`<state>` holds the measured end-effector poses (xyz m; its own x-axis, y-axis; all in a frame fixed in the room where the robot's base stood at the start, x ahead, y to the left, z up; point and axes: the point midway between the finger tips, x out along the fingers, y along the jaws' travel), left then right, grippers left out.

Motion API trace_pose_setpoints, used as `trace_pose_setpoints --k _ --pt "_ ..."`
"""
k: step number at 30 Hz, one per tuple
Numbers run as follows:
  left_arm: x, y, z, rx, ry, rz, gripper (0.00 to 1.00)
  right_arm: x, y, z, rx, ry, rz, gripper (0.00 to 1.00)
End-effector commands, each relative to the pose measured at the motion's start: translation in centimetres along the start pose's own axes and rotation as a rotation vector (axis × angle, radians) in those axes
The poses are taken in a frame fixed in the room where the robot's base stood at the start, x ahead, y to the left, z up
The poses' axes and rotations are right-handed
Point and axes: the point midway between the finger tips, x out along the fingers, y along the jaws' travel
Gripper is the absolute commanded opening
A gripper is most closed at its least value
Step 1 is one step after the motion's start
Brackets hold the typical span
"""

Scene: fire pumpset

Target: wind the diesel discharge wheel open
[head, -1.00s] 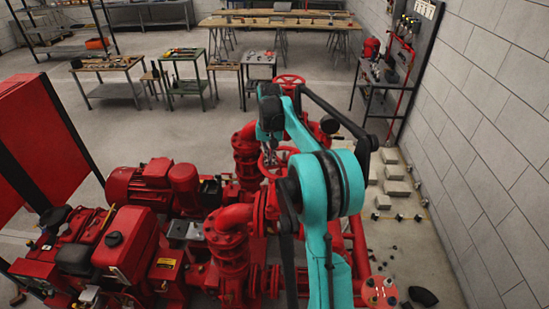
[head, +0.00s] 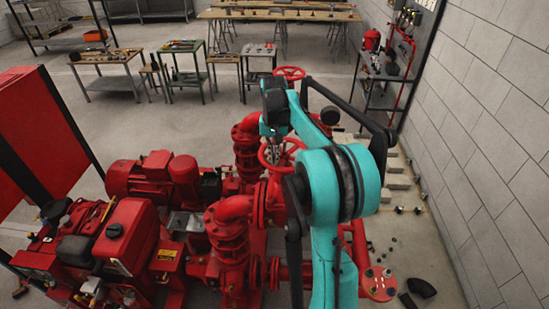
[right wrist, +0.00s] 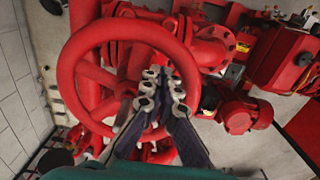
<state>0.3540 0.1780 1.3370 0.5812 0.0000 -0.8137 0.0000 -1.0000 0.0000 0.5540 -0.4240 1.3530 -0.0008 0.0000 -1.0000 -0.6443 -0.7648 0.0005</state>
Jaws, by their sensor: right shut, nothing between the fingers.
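The red spoked discharge handwheel (head: 265,160) stands on the red pipework just right of the middle in the head view. It fills the left half of the right wrist view (right wrist: 68,78), with its rim, spokes and hub showing. My right gripper (head: 274,143) is at the wheel, partly hidden by its own arm. In the right wrist view its fingers (right wrist: 163,88) are closed together, with nothing between them. They overlap the inside of the wheel, right of the hub. I cannot tell whether they touch a spoke. My left gripper is not in view.
A second red handwheel (head: 288,72) stands farther back. The red diesel engine (head: 125,235) and a red motor (head: 140,178) lie to the left. A block wall (head: 485,130) bounds the right side. Tool tables (head: 105,58) stand behind, with clear floor before them.

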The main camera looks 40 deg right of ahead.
Motion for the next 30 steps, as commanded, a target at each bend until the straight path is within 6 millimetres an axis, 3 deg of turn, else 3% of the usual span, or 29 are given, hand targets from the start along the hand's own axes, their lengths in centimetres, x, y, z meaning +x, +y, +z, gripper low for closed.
trace_pose_setpoints --k 18,30 --pt "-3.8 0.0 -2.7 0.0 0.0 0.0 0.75 -6.8 0.0 0.0 0.0 0.0 0.0 0.0" --pt "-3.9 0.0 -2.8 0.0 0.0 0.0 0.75 -7.2 0.0 0.0 0.0 0.0 0.0 0.0"
